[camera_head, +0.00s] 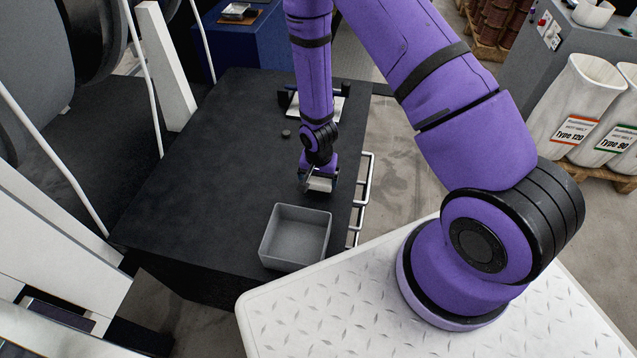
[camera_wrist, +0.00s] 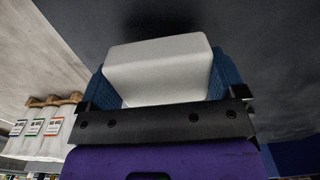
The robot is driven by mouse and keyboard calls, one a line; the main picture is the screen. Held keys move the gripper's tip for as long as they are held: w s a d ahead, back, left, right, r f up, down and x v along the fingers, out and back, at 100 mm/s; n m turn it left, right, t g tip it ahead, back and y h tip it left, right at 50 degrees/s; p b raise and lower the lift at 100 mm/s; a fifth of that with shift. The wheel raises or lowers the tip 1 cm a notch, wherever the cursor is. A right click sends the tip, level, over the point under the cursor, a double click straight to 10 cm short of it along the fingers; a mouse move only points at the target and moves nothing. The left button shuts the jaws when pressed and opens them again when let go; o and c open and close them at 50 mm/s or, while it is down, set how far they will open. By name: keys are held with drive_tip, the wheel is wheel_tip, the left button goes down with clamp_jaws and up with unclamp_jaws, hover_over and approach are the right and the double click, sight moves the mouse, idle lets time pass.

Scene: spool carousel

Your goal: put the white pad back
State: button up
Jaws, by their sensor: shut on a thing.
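The white pad (camera_wrist: 160,72) is a pale block with rounded edges, held between the blue fingers of my gripper in the wrist view. In the head view my gripper (camera_head: 319,183) points down over the dark table (camera_head: 215,150), just behind the grey bin. Only a small part of the pad (camera_head: 321,184) shows there below the wrist. I cannot tell whether the pad touches the table or hangs a little above it.
An open grey bin (camera_head: 272,238) stands at the table's front right and looks empty. A small dark round piece (camera_head: 286,133) lies mid-table. A white and black item (camera_head: 292,104) sits behind my arm. A white rail (camera_head: 363,195) runs along the right edge. The table's left is clear.

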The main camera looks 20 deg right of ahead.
drive_tip(key=shift+f, duration=1.25)
drive_tip(key=shift+f, duration=0.1)
drive_tip(key=o, duration=0.6)
wheel_tip(320, 180, up, 12)
drive_tip(key=shift+r, duration=0.2)
